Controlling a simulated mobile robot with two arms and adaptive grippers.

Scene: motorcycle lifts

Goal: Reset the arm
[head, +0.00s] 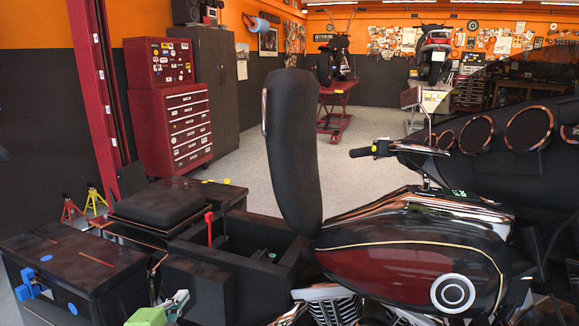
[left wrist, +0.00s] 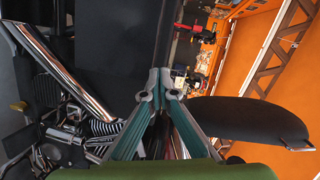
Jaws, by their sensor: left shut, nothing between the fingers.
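My left gripper (head: 180,298) is at the bottom of the head view, a green and grey hand low beside the motorcycle's rear. In the left wrist view its two teal fingers meet at the grey tips (left wrist: 166,82). It is shut and holds nothing. The motorcycle (head: 400,270) has a dark red and black tank with a round cap-like disc. Its black seat (head: 293,150) stands raised upright over an open compartment (head: 250,245). The seat also shows in the left wrist view (left wrist: 235,118), beyond the fingers. My right gripper is not in view.
A red lever (head: 209,228) stands at the open compartment. A dark side case (head: 75,275) with blue parts is at lower left. A red tool chest (head: 185,130), a grey cabinet (head: 215,80) and a red lift (head: 335,110) stand behind. Clear floor (head: 245,165) lies between.

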